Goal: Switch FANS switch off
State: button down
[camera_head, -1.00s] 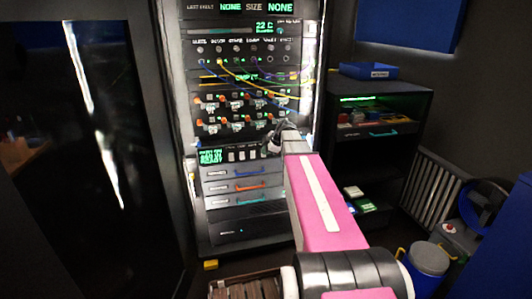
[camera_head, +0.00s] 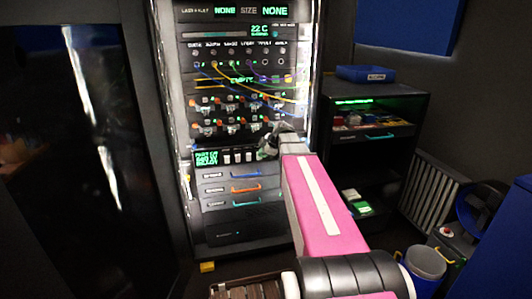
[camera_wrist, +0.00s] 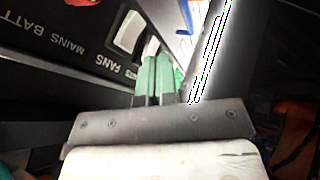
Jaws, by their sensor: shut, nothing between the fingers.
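The rack's switch strip (camera_head: 238,157) holds a short row of white rocker switches. In the wrist view the printed FANS label (camera_wrist: 113,63) shows beside a white rocker (camera_wrist: 130,32), which appears to be the FANS switch. I cannot tell its on or off position. My gripper (camera_head: 266,152) is at the right end of the row in the head view. In the wrist view its two green fingers (camera_wrist: 153,78) are together and empty, just right of that rocker. Another pale rocker is partly hidden behind the fingertips. Contact cannot be told.
A green text display (camera_head: 207,158) is left of the switches. Cables and orange-marked toggles (camera_head: 230,115) are above. Drawers with coloured handles (camera_head: 245,189) are below. The rack's bright right edge is close beside my gripper. An open shelf unit (camera_head: 372,165) stands to the right.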

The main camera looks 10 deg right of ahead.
jog(key=w+r+v, duration=0.1)
jog(key=v, duration=0.9)
jog(key=shift+w, duration=0.4)
jog(key=s+a+f+m+g+h, duration=0.2)
jog(key=s+f+m, duration=0.6)
jog(key=f, duration=0.5)
jog(key=s+a+f+m+g+h, duration=0.3)
jog(key=s+a+f+m, duration=0.4)
jog(key=s+f, duration=0.6)
jog(key=shift+s+f+m+g, duration=0.3)
jog(key=shift+f+m+g, duration=0.25)
jog(key=shift+m, duration=0.25)
